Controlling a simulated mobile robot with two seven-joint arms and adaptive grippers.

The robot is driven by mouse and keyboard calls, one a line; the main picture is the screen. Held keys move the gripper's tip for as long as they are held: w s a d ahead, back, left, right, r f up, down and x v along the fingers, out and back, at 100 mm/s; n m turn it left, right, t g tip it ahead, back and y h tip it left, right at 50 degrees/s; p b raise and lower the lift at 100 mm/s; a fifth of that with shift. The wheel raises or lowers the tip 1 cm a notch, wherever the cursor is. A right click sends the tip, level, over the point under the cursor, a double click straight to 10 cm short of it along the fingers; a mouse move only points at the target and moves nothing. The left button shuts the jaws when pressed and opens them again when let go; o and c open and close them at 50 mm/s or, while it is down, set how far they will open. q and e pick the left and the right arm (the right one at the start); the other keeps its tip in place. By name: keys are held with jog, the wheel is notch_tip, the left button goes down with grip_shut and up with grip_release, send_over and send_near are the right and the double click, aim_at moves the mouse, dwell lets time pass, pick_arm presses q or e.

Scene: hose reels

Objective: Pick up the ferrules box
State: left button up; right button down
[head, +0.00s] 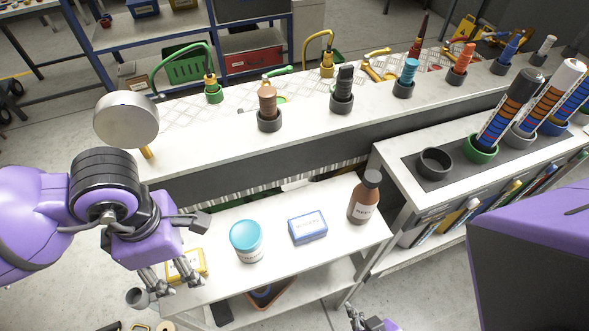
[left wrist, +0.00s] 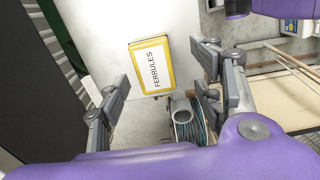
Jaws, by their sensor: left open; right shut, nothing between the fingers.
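The ferrules box (head: 194,262) is yellow with a white top. In the head view it lies at the left end of the low white table, partly hidden by my left gripper (head: 160,279). In the left wrist view the ferrules box (left wrist: 152,66) shows its "FERRULES" label, ahead of and between my spread left fingers. The left gripper is open, with nothing held; the exact gap to the box cannot be told. My right gripper (head: 366,320) shows at the bottom edge of the head view, shut and empty, away from the box.
A teal-lidded jar (head: 246,242) stands right of the box, then a blue box (head: 308,227) and a brown bottle (head: 364,198). A raised white bench (head: 315,118) runs behind. In the left wrist view, a cable reel (left wrist: 188,120) is below the box.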

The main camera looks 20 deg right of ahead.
aim_at(197, 259)
pick_arm(q)
jog(key=f, duration=0.4)
jog(key=shift+w+f, duration=0.3)
jog(key=shift+w, duration=0.1)
jog(key=c, duration=1.4)
jog(key=shift+o, duration=0.2)
jog(key=shift+r, duration=0.1)
